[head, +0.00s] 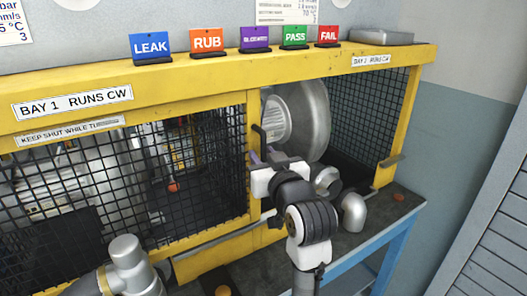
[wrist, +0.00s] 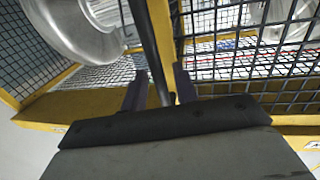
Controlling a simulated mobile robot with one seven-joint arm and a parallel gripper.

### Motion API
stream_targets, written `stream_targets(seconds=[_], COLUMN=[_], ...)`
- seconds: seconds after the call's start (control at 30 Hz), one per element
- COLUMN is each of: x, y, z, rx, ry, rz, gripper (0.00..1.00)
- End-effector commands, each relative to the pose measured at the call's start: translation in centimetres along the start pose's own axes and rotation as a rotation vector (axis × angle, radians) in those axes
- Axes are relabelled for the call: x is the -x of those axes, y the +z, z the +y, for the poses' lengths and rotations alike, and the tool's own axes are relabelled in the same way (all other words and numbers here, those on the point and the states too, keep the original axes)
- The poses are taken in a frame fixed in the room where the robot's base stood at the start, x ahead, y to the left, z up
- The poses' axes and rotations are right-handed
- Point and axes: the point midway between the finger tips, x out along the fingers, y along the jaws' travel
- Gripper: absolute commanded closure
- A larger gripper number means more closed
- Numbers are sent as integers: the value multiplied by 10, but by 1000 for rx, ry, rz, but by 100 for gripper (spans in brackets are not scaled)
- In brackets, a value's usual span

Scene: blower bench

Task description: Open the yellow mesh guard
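The yellow mesh guard (head: 253,195) is a yellow-framed black mesh panel at the front left of the bench. It looks flush with the frame. A dark upright handle bar (head: 259,133) stands at its right edge. My gripper (head: 262,163) is at the lower part of this bar. In the wrist view the bar (wrist: 150,45) runs between my two dark fingers (wrist: 158,92), one on each side. The fingers look apart, with a narrow gap beside the bar. Where the bar meets the gripper is partly hidden.
Colored tags, including LEAK (head: 151,47), and a grey box (head: 381,36) sit on the yellow top beam (head: 215,80). A grey shuttered surface (head: 492,215) is at far right.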

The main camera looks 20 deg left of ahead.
Motion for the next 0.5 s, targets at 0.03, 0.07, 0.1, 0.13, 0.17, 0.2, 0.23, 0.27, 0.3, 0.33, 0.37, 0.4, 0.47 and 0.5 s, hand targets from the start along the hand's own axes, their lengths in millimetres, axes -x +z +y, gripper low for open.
stream_targets(seconds=[0.03,0.07,0.1,0.13,0.17,0.2,0.23,0.27,0.3,0.33,0.37,0.4,0.47,0.5], x=[-2,-3,-4,-4,-4,-4,-4,-4,-4,-4,-4,-4,-4,-4], y=[0,0,0,0,0,0,0,0,0,0,0,0,0,0], z=[0,0,0,0,0,0,0,0,0,0,0,0,0,0], rx=[0,0,0,0,0,0,0,0,0,0,0,0,0,0], ry=[0,0,0,0,1,1,0,1,0,0,0,0,0,0], rz=[0,0,0,0,0,0,0,0,0,0,0,0,0,0], gripper=[71,71,71,71,71,71,71,71,71,72,76,81,89,94])
